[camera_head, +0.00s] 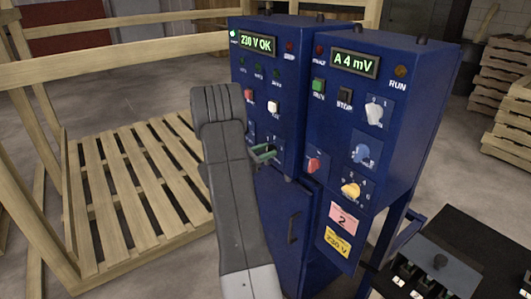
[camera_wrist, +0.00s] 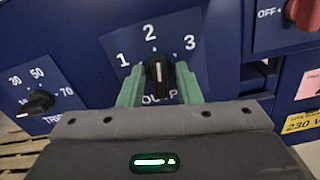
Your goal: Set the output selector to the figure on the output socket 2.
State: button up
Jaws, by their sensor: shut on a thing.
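The output selector is a black knob (camera_wrist: 158,78) with a white pointer line, on a blue panel with the figures 1, 2 and 3 above it. The line points up, roughly at the 2. My gripper's green fingers (camera_wrist: 160,84) stand on both sides of the knob and are shut on it. In the head view my gripper (camera_head: 264,152) is at the lower front of the left cabinet and hides the knob there. A pink label (camera_head: 342,217) with a 2 is on the right cabinet. I cannot make out which socket is output socket 2.
A black trip knob (camera_wrist: 38,103) sits left of the selector, and a red knob (camera_wrist: 305,12) marked OFF is at upper right. A wooden pallet (camera_head: 130,190) lies at left.

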jog(key=shift+n, duration=0.8)
jog(key=o, duration=0.6)
jog(key=shift+a, duration=0.1)
jog(key=b+v, duration=0.2)
jog(key=v, duration=1.2)
